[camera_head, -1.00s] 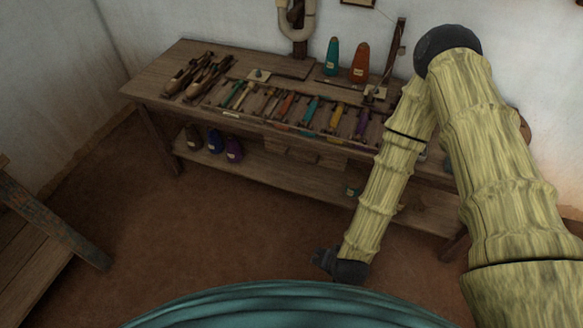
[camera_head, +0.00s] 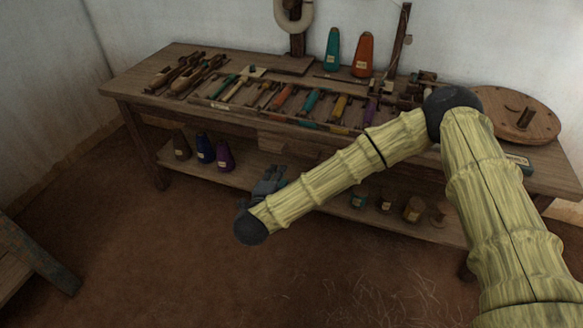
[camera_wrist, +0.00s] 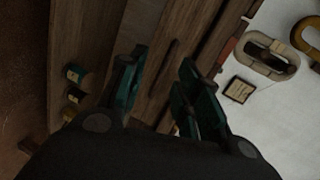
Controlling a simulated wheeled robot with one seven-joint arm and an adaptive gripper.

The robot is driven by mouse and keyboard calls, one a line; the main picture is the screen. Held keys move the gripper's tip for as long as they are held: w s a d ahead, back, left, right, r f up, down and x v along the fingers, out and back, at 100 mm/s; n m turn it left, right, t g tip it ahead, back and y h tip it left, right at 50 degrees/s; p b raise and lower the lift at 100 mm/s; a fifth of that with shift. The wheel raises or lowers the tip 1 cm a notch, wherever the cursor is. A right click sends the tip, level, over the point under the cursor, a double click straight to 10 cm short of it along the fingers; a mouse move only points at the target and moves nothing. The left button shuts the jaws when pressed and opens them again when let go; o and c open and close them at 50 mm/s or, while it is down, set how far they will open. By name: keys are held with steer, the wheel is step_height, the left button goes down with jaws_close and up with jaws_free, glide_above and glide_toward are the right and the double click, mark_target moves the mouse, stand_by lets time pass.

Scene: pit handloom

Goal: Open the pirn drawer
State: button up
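The pirn drawer (camera_head: 290,145) is a wooden front under the table top, in the middle of the long wooden table, and looks shut. My forearm covers part of that area. My gripper (camera_head: 268,183) is in front of the table, below and slightly left of the drawer. The wrist view is turned sideways; in it my gripper (camera_wrist: 160,95) is open, with teal-lined fingers apart and nothing between them. Beyond the fingers is a wooden front (camera_wrist: 150,75) with a dark bar, perhaps its handle. I cannot tell its distance from the fingertips.
The table top (camera_head: 130,85) bears a tray (camera_head: 195,103) of coloured pirns, shuttles (camera_head: 185,72), a teal cone (camera_head: 332,50) and an orange cone (camera_head: 363,55). Several cones, including a purple cone (camera_head: 225,157), stand on the lower shelf (camera_head: 330,200). Floor in front is clear.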

mark_target(291, 155)
steer(key=w+d+b, duration=0.1)
steer(key=w, duration=0.3)
steer(key=w+d+m+h+b, duration=0.1)
steer(key=w, duration=0.2)
steer(key=w+d+f+m+b, duration=0.1)
steer(key=w+b, duration=0.1)
steer(key=w, duration=0.2)
steer(key=shift+w+d+h, duration=0.3)
steer(key=shift+w+d, duration=0.05)
steer(key=shift+d, duration=0.05)
jaws_close()
